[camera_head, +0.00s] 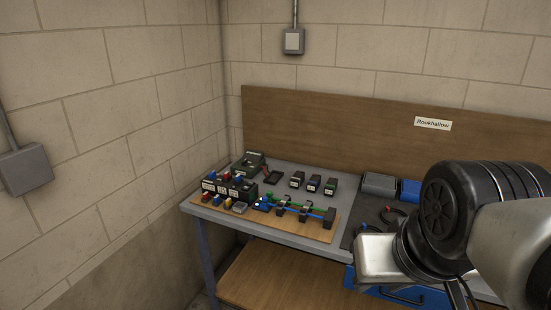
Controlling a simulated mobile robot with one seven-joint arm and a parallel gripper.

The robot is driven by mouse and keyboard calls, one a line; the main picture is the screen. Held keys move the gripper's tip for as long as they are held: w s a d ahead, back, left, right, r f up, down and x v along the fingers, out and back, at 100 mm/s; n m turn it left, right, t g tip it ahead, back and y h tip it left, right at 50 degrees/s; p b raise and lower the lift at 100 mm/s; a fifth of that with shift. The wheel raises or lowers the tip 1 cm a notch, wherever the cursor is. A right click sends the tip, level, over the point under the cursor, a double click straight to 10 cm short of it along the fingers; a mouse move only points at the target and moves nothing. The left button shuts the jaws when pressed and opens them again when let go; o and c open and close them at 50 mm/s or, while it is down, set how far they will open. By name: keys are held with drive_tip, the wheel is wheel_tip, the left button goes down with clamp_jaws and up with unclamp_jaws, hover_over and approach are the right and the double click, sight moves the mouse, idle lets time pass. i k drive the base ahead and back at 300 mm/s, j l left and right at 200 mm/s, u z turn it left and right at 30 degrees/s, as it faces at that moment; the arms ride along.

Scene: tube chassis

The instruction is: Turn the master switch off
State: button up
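I cannot tell for sure which thing is the master switch. A workbench (315,176) stands against the back wall. On its left part is a wooden board (290,226) with several small blocks, blue and green lines and a dark end block (330,217). Behind it is a row of dark boxes with red and blue tops (228,184). A dark green box (249,162) with a pale top stands further back. My arm reaches in from the right, over the bench's right part; its gripper fingers do not show. It is well apart from the board.
Grey wall boxes with conduits hang on the left wall (25,170) and back wall (293,41). Several dark blocks (314,184) stand mid-bench. A grey bin (379,184) and blue bin (409,190) stand at the back right. A wooden lower shelf (280,279) lies below.

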sight(211, 176)
drive_tip(key=i+j+z, duration=0.35)
drive_tip(key=j, duration=0.3)
drive_tip(key=i+j+z, duration=0.2)
drive_tip(key=j, duration=0.15)
drive_tip(key=i+j, duration=0.1)
drive_tip(key=j, duration=0.3)
drive_tip(key=i+j, duration=0.1)
drive_tip(key=j, duration=0.3)
drive_tip(key=i+j, duration=0.1)
drive_tip(key=j, duration=0.3)
drive_tip(key=i+j+z, duration=0.1)
drive_tip(key=j, duration=0.35)
drive_tip(key=i+j, duration=0.1)
drive_tip(key=j, duration=0.3)
